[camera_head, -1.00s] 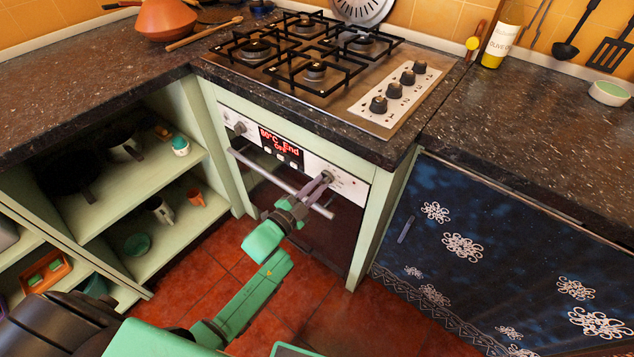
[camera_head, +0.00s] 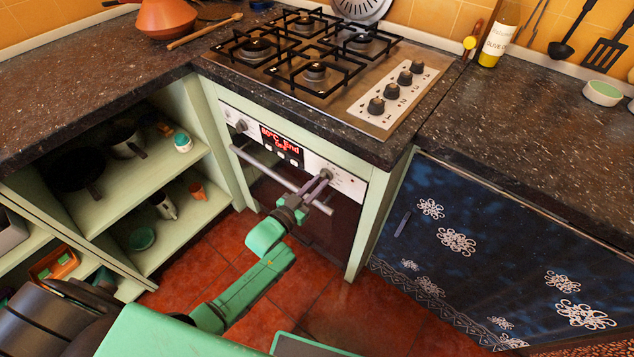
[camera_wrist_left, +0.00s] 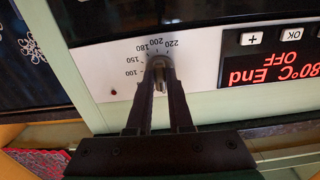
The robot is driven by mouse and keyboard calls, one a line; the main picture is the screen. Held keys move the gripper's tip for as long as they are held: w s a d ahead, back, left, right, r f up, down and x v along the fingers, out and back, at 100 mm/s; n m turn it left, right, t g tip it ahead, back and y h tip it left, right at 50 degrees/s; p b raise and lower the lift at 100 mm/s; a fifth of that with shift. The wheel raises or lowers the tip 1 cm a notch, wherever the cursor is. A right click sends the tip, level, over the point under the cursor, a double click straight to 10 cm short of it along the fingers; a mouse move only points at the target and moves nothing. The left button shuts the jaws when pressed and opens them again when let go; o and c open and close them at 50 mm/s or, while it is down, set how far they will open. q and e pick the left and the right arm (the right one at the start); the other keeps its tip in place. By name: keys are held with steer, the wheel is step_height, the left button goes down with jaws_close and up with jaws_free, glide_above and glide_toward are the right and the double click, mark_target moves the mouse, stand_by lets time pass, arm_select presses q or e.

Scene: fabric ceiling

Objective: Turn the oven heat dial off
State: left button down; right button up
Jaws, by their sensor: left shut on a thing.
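The oven heat dial (camera_wrist_left: 160,82) sits on the oven's white control panel (camera_head: 347,182), beside printed numbers from 100 to 220 in the left wrist view. My left gripper (camera_head: 325,175) reaches up from below, past the oven handle, and is shut on the dial. Its two fingers (camera_wrist_left: 160,70) cover most of the dial, so its exact pointer position cannot be told. The red display (camera_head: 281,143) shows a temperature, "End" and "OFF". My right gripper is not in view.
The horizontal oven handle (camera_head: 265,169) runs just under the panel, close to my left fingers. Another knob (camera_head: 240,126) is at the panel's left end. The hob (camera_head: 330,60) with several knobs is above. Open shelves (camera_head: 170,228) stand left, a blue patterned front (camera_head: 480,260) right.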

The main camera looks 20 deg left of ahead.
arm_select(q)
steer(key=shift+f+n, duration=0.1)
steer(key=shift+n, duration=0.2)
steer(key=c, duration=0.8)
jaws_free()
steer(key=shift+s, duration=0.1)
steer(key=v, duration=1.4)
steer(key=shift+s+p, duration=0.2)
steer(key=shift+p, duration=0.15)
